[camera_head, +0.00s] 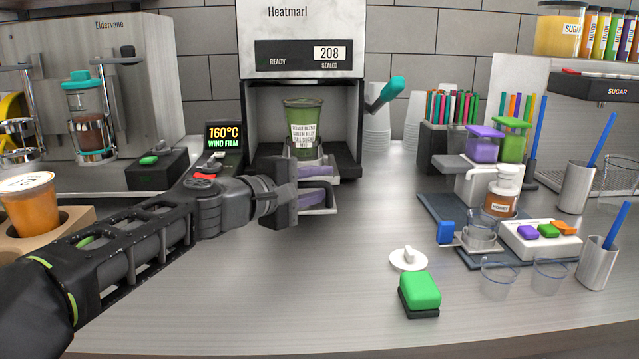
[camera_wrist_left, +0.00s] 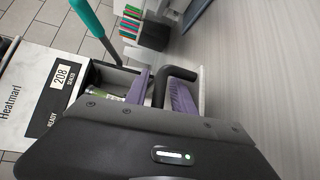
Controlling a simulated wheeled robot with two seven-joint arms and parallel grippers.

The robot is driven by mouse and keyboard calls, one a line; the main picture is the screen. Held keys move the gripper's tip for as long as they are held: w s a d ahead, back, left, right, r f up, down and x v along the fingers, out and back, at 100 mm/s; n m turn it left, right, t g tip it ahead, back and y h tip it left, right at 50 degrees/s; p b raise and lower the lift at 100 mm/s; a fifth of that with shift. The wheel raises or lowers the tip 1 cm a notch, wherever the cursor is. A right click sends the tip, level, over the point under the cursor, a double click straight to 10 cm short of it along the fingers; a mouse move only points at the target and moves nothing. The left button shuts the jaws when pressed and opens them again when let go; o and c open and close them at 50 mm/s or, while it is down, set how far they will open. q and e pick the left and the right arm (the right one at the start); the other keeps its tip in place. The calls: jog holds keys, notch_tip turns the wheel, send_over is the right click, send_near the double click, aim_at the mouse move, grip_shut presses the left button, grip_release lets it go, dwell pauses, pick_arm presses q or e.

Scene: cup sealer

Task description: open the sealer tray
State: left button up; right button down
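The sealer (camera_head: 302,40) stands at the back centre, with its teal-tipped lever (camera_head: 385,95) on its right side. A labelled green cup (camera_head: 304,130) stands upright in its chamber. The sealer tray (camera_head: 327,172) shows at the chamber's mouth, partly hidden by my left gripper (camera_head: 312,186). That gripper's purple-padded fingers are apart, one above the other, in front of the sealer. In the left wrist view, the black tray handle (camera_wrist_left: 178,72) lies between the two purple pads (camera_wrist_left: 138,86); contact is not clear. My right gripper is not in view.
A display (camera_head: 223,136) reading 160°C stands left of the sealer. A cup holder with an orange drink (camera_head: 30,200) is at the left. A green block (camera_head: 420,290), a white lid-like piece (camera_head: 408,259) and clear cups (camera_head: 498,277) stand at the front right. The counter before the sealer is clear.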

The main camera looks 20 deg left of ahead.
aim_at(303, 185)
pick_arm(q)
jog(key=shift+o, duration=0.2)
jog(key=shift+s, duration=0.1)
jog(key=v, duration=0.7)
jog(key=shift+r, duration=0.1)
jog(key=shift+s+a, duration=0.1)
jog(key=shift+s, duration=0.2)
